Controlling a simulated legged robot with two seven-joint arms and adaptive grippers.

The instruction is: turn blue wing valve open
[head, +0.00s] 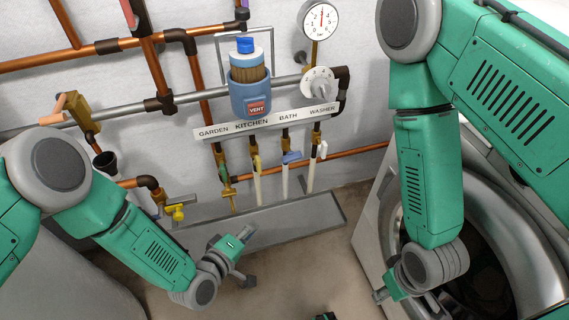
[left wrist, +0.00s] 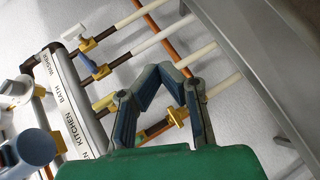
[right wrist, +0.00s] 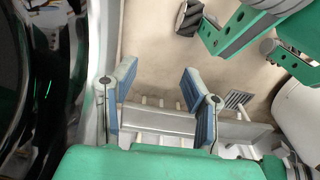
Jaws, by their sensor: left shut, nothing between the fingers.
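A blue wing valve handle (head: 291,157) sits on the pipe under the BATH label in the head view. It also shows as a blue handle on brass (left wrist: 101,72) in the left wrist view. My left gripper (head: 246,254) is below and left of the BATH valve, in front of the grey trough, apart from the valves. Its fingers (left wrist: 168,72) are shut and empty. My right gripper (head: 402,302) is low by the washer door. Its fingers (right wrist: 157,75) are spread and empty.
A yellow KITCHEN valve (head: 257,163) and a white WASHER valve (head: 322,150) flank the BATH valve. A label strip (head: 267,121) runs above them. The grey trough (head: 318,213) lies below. A washing machine (head: 375,225) stands at right. Bare floor (head: 310,275) lies between the arms.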

